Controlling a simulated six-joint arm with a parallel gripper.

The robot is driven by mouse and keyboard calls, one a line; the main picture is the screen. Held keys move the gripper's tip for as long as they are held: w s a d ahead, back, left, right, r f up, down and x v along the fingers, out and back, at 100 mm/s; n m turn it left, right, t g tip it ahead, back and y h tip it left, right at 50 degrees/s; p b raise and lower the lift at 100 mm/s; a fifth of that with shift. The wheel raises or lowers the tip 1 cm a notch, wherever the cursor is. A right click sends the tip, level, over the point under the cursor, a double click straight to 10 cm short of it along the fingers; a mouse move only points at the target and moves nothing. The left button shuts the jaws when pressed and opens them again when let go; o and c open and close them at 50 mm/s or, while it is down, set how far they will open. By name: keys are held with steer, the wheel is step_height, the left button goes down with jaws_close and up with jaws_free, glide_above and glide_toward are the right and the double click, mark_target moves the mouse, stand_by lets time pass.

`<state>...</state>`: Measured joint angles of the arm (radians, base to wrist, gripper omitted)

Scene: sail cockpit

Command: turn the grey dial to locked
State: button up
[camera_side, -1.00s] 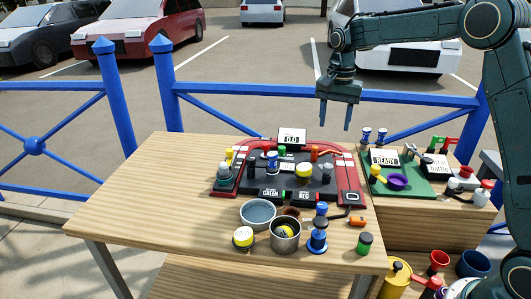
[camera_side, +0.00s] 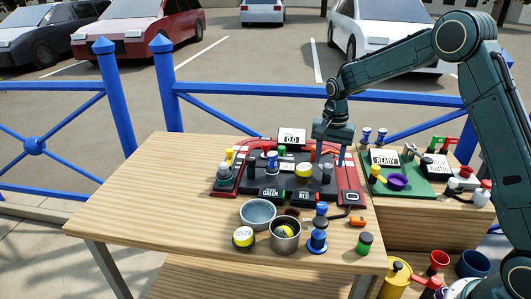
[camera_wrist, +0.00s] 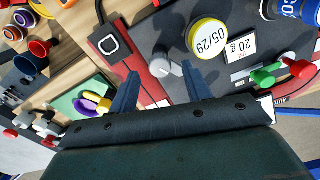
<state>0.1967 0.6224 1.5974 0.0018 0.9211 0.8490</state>
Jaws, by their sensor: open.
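The grey dial (camera_wrist: 160,68) shows in the wrist view as a small grey round knob on the dark panel (camera_wrist: 150,30). In the side view it appears as a grey upright piece (camera_side: 327,174) at the right part of the panel, partly behind my gripper's line. My gripper (camera_side: 329,163) is open and points down just over this spot. In the wrist view the two blue-grey fingertips (camera_wrist: 160,72) are apart, with the dial between or just beyond them. I cannot tell whether they touch it. The dial's marking is not readable.
A yellow-topped can marked 05/29 (camera_wrist: 208,37) stands close beside the dial. The table's left part is clear.

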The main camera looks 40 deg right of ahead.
steer(key=shift+f, duration=1.05)
steer(key=shift+c, duration=0.2)
steer(key=c, duration=1)
steer(key=shift+o, duration=0.2)
steer(key=shift+n, duration=0.3)
steer(key=n, duration=1.1)
steer(key=shift+r+n, duration=0.1)
steer(key=shift+n, duration=0.2)
